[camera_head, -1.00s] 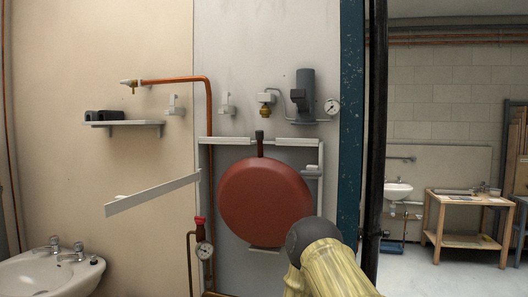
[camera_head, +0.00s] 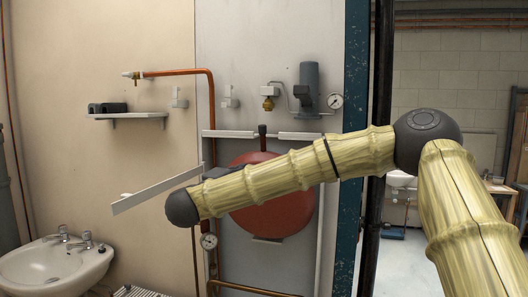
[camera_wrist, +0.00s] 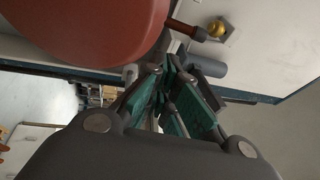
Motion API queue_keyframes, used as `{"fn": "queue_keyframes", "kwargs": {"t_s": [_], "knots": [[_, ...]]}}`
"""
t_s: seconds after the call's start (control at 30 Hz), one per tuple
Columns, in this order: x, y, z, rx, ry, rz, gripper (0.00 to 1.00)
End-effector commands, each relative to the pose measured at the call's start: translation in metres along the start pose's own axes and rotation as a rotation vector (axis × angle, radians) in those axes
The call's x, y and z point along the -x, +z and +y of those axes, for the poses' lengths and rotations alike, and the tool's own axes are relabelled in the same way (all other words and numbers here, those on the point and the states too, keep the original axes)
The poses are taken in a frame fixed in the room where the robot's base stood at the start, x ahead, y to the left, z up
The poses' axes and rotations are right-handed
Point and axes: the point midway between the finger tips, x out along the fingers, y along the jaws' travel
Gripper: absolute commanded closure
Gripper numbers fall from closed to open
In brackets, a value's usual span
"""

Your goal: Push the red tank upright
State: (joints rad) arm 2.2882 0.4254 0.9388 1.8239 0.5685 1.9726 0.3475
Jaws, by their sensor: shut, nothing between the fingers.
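The red tank (camera_head: 270,222) is on the grey wall panel, within a pale rail frame. My arm crosses in front of it and hides its middle band. Its dark neck (camera_head: 262,131) points up, and I cannot tell exactly how far it tilts. In the wrist view the tank (camera_wrist: 90,25) fills the upper left, close to the camera. My gripper (camera_wrist: 168,68) is shut and empty, its teal-padded fingers below and right of the tank. No contact is clear. In the head view the gripper is mostly hidden behind my arm.
A slanted pale bar (camera_head: 150,194) juts out left of the tank. A copper pipe (camera_head: 211,110) and a gauge (camera_head: 209,241) run beside it. A grey cylinder (camera_head: 309,88) with a gauge (camera_head: 335,101) sits above. A sink (camera_head: 50,265) is at lower left.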

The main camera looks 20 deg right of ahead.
Motion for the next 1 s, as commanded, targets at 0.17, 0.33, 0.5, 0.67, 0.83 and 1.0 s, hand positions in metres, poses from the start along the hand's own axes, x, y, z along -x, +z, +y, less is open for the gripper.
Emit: {"fn": "queue_keyframes", "kwargs": {"t_s": [0.17, 0.33, 0.5, 0.67, 0.83, 1.0], "knots": [[-0.01, -0.011, -0.023, -0.042, 0.005, 0.047, 1.0], [-0.029, -0.012, -0.024, -0.042, 0.005, 0.048, 1.0], [-0.057, -0.013, -0.025, -0.041, 0.005, 0.047, 1.0], [-0.083, -0.014, -0.024, -0.039, 0.005, 0.047, 1.0], [-0.11, -0.014, -0.024, -0.039, 0.004, 0.046, 1.0], [-0.124, 0.002, -0.024, -0.04, 0.003, 0.045, 1.0]]}}
